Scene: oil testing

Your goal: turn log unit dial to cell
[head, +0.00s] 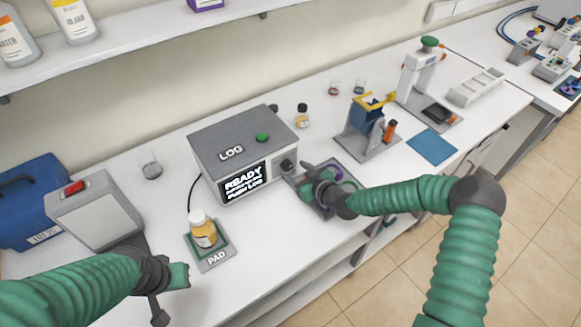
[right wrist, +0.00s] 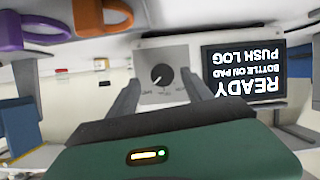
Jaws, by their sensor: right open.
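The grey log unit (head: 232,135) stands mid-bench, its screen (head: 245,181) reading READY. Its dark dial (head: 288,165) is at the right end of its front. In the right wrist view the picture is upside down. The round black dial (right wrist: 161,75) sits on a grey plate, its white mark pointing to the picture's lower left. The small labels are unreadable. My right gripper (right wrist: 160,80) is open, its fingers on either side of the dial in the picture; contact is unclear. In the head view, my right gripper (head: 297,172) is by the dial. My left gripper (head: 170,292) is at lower left, away from the unit.
A bottle with amber contents (head: 204,232) stands on the pad (head: 215,258) in front of the unit. A tray (head: 347,181) with coloured handles lies partly under my right arm. A blue holder (head: 368,112) stands further right. A grey box (head: 95,205) is at left.

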